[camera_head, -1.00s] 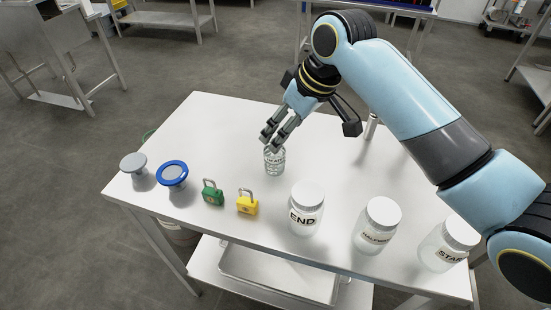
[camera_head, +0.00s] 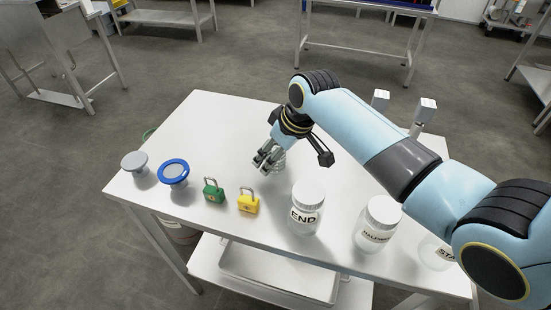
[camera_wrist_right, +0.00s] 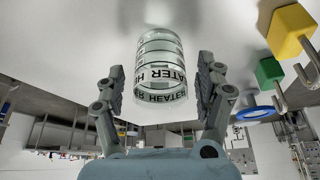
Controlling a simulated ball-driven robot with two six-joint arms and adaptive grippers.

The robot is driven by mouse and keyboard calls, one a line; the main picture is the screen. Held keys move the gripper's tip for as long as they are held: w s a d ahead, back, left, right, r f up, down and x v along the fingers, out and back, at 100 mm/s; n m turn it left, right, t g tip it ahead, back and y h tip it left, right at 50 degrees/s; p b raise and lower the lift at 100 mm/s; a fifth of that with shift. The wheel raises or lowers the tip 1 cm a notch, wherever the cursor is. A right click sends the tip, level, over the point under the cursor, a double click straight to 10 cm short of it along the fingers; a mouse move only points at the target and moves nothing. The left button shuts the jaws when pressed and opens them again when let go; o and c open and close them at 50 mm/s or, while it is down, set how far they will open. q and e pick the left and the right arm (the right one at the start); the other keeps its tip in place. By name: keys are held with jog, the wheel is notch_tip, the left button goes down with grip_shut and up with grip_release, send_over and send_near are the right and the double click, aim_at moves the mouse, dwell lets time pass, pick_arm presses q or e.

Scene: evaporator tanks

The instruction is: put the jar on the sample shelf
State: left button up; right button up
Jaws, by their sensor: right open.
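A small clear glass jar (camera_head: 279,164) with black print stands on the white table (camera_head: 200,130). In the right wrist view the jar (camera_wrist_right: 161,70) shows "HEATER" lettering. My right gripper (camera_head: 266,160) is at the jar, its fingers partly covering it in the head view. In the wrist view the open fingers stand on either side of the jar, with gaps showing at both sides. Larger lidded jars labelled END (camera_head: 305,212), HALFWAY (camera_head: 377,225) and START (camera_head: 437,252) stand along the near edge. START is partly behind my arm. I cannot tell which surface is the sample shelf.
A grey knob (camera_head: 134,163), a blue-rimmed knob (camera_head: 174,175), a green padlock (camera_head: 213,193) and a yellow padlock (camera_head: 248,204) line the left front. A metal tray (camera_head: 280,275) lies below the table. Two white-topped posts (camera_head: 380,98) rise behind my arm.

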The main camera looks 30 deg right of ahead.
jog(key=shift+r, duration=0.15)
grip_shut()
